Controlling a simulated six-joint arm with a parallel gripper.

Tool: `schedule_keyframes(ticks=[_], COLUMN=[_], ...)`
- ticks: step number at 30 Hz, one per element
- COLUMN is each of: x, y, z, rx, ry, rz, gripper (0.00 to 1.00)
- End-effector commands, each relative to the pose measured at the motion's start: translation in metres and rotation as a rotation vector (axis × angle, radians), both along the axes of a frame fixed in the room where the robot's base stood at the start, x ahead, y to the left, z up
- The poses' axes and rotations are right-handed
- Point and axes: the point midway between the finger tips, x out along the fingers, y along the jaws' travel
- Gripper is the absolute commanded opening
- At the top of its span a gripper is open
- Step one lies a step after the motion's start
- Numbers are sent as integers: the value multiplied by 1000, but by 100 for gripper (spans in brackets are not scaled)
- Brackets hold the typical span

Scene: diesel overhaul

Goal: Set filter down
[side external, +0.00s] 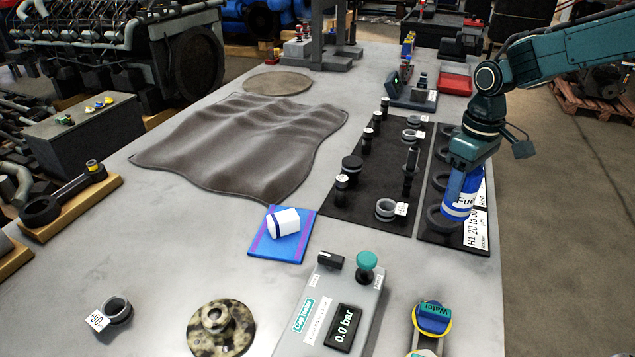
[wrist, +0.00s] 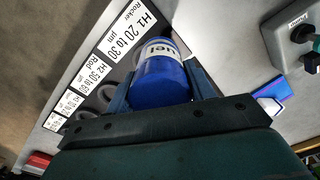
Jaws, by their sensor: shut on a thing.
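The filter (side external: 459,201) is a blue cylinder with a white lettered band. It is upright or nearly so at the near end of a narrow black board (side external: 437,185) with round rings and white labels. My gripper (side external: 463,178) is shut on the filter from above. In the wrist view, the filter (wrist: 160,72) sits between the two fingers, with part of its label showing. The board's labels, "H1 20 to 30 µm" (wrist: 128,37) among them, lie beside it. I cannot tell whether the filter's bottom touches the board.
A wider black mat (side external: 375,170) with several dark parts lies left of the board. A cap tester (side external: 335,310) and a blue-topped "Water" part (side external: 433,317) stand nearer. The grey bench is clear between them and the board.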

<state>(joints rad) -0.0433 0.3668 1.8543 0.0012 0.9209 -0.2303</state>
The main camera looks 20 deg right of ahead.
Motion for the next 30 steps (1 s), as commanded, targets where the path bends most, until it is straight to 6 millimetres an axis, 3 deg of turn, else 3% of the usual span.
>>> schedule_keyframes(ticks=[21, 30], x=[-21, -34], y=[58, 72], z=[101, 128], rx=[-1, 0], ry=[-5, -2], rz=[910, 1169], gripper=[22, 22])
